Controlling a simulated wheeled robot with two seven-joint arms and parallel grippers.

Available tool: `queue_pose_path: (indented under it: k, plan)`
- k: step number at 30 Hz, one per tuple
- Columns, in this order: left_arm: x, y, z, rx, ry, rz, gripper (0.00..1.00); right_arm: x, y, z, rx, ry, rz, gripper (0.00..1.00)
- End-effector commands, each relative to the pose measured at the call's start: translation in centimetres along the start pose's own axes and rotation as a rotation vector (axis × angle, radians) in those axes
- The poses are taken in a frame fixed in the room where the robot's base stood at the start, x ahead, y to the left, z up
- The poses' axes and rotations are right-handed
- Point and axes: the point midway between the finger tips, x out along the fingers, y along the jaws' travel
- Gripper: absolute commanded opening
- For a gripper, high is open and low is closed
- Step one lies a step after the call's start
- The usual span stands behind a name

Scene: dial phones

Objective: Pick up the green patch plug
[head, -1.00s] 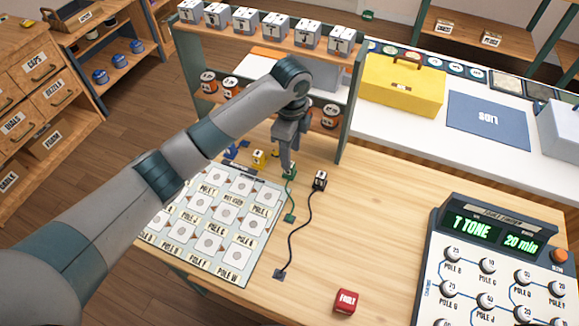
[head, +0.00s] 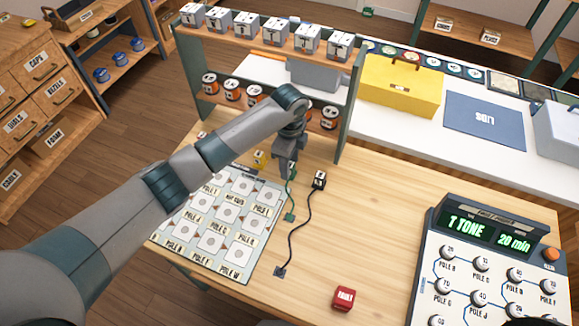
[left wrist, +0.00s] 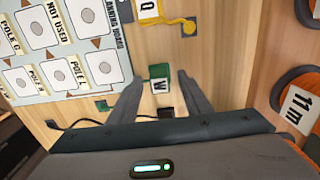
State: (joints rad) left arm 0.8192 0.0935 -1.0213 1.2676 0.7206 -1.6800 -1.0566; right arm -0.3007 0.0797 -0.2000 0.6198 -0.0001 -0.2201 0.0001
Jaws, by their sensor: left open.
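The green patch plug (head: 292,168) stands on the wooden table right of the planning board, with a green cord running to a small green square base (head: 290,216). In the left wrist view the plug (left wrist: 160,71) shows a white label on its top. My left gripper (head: 287,173) is low over the plug and open. In the left wrist view its fingertips (left wrist: 159,80) lie on either side of the plug, with gaps visible. My right gripper is not in view.
A black plug (head: 319,180) with a black cord is close on the right. A yellow plug (head: 259,160) is close on the left. The planning board (head: 215,218), shelf rack (head: 345,115), red block (head: 344,298) and dial console (head: 490,265) surround open tabletop.

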Motion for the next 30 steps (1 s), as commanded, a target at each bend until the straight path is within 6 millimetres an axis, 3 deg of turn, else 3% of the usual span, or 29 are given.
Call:
queue_pose_path:
  k: [5,18,24,30]
  plan:
    - [1.11,0.07,-0.04,0.001,0.001,0.001,0.45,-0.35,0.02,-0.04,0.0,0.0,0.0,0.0]
    - [1.13,0.04,-0.01,0.001,0.0,0.0,0.45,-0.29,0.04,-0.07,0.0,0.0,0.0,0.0]
    - [1.12,0.05,0.0,0.0,0.0,0.0,0.0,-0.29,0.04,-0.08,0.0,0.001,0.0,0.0]
    - [1.11,0.04,0.0,0.0,0.0,0.0,0.0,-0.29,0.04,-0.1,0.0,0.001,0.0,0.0]
